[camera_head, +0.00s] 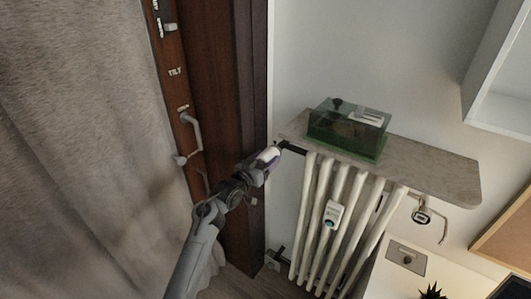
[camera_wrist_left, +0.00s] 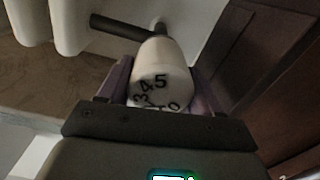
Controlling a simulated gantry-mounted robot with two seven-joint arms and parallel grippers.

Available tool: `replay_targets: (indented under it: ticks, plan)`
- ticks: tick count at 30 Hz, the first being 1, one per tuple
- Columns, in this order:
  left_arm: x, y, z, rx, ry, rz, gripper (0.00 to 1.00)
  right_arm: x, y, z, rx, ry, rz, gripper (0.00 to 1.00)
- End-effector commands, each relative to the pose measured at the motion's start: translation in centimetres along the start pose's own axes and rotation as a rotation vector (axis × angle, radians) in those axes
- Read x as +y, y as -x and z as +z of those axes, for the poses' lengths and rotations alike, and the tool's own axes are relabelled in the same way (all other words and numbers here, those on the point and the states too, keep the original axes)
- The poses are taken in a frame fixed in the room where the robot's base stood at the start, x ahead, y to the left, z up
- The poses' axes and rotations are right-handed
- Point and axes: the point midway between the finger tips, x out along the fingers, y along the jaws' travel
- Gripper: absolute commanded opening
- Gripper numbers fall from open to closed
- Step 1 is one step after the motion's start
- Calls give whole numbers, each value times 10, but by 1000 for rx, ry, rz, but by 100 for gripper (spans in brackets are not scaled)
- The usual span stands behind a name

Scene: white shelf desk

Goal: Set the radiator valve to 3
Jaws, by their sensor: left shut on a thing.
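The radiator valve is a white rounded knob (camera_head: 268,154) at the upper left end of the white ribbed radiator (camera_head: 308,215), next to a dark pipe. My left gripper (camera_head: 264,161) reaches it from the lower left and is shut on it. In the left wrist view the knob (camera_wrist_left: 165,58) sits between the purple finger pads. Its end face carries black digits; 3, 4 and 5 are readable along the upper side and a 0 at the right. The lower digits are partly hidden by the gripper body. I cannot tell which number is lined up with a mark. My right gripper is not in view.
A stone shelf (camera_head: 435,172) covers the radiator, with a green glass tank (camera_head: 345,130) on it. A small white device (camera_head: 333,214) hangs on the ribs. A dark wooden frame (camera_head: 225,70) with handles and a grey curtain (camera_head: 75,150) stand at the left.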

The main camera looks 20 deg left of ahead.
Motion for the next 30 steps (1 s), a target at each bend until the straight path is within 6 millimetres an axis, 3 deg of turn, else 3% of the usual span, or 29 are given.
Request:
replay_targets:
  ticks: [1, 9, 30]
  plan:
    - [1, 0, -7, -2, 47, 0, 34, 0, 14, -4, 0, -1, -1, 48]
    - [0, 0, -6, 0, 304, 1, 34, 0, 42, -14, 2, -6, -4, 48]
    - [-3, 0, -2, 2, 956, 1, 33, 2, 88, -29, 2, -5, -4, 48]
